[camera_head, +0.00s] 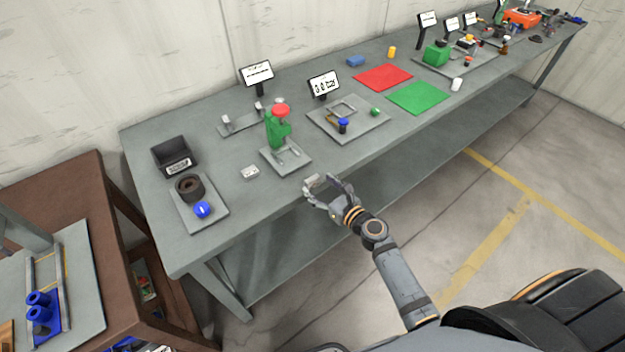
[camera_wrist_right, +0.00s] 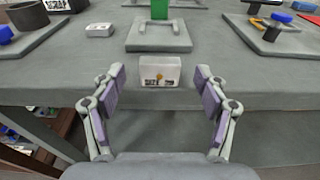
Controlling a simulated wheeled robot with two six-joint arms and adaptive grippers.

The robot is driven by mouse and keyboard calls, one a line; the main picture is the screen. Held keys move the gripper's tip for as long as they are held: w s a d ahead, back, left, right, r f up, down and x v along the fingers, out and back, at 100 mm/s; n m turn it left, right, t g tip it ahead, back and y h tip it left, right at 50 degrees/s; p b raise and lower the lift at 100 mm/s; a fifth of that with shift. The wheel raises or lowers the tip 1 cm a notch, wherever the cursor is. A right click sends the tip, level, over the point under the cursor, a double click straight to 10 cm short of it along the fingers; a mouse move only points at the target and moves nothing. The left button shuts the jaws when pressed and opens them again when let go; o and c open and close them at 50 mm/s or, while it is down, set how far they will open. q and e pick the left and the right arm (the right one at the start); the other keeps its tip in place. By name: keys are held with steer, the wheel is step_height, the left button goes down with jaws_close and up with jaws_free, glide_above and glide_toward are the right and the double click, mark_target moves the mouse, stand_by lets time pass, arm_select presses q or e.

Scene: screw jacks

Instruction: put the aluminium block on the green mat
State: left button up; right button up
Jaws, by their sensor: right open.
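A light grey block with dark print and a small orange mark (camera_wrist_right: 159,72), which looks like the aluminium block, sits at the front edge of the bench. In the head view the block (camera_head: 313,181) is partly hidden by my right gripper. My right gripper (camera_head: 329,186) is open, with its fingers on either side of the block in the wrist view (camera_wrist_right: 160,92); gaps show on both sides. The green mat (camera_head: 418,98) lies flat and bare farther right on the bench, beside a red mat. My left gripper is not in view.
A similar pale block (camera_head: 250,172) lies to the left. A green screw jack with a red top (camera_head: 278,125) stands on a plate behind the gripper. A grey plate with a blue-topped part (camera_head: 343,125) lies between gripper and mat. A white cup (camera_head: 456,84) stands right of the mat.

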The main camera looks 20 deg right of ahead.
mark_target(317, 178)
steer(key=shift+x, duration=0.85)
steer(key=shift+s+d, duration=0.1)
steer(key=shift+s, duration=0.05)
steer(key=shift+c, duration=1.1)
steer(key=shift+f, duration=0.1)
steer(key=c, duration=1.2)
steer(key=shift+r, duration=0.3)
step_height(317, 178, up, 3)
steer(key=shift+f+p, duration=0.25)
steer(key=shift+p, duration=0.7)
steer(key=shift+s+a+r+p, duration=0.2)
steer(key=shift+s+a+r, duration=0.5)
steer(key=shift+s+r, duration=1.1)
steer(key=shift+s+a+r+p, duration=0.2)
steer(key=shift+s+a+r, duration=0.7)
steer(key=shift+s, duration=1.75)
steer(key=shift+s+a+r+p, duration=0.2)
steer(key=shift+s+a+r, duration=0.35)
steer(key=shift+s+r, duration=1.3)
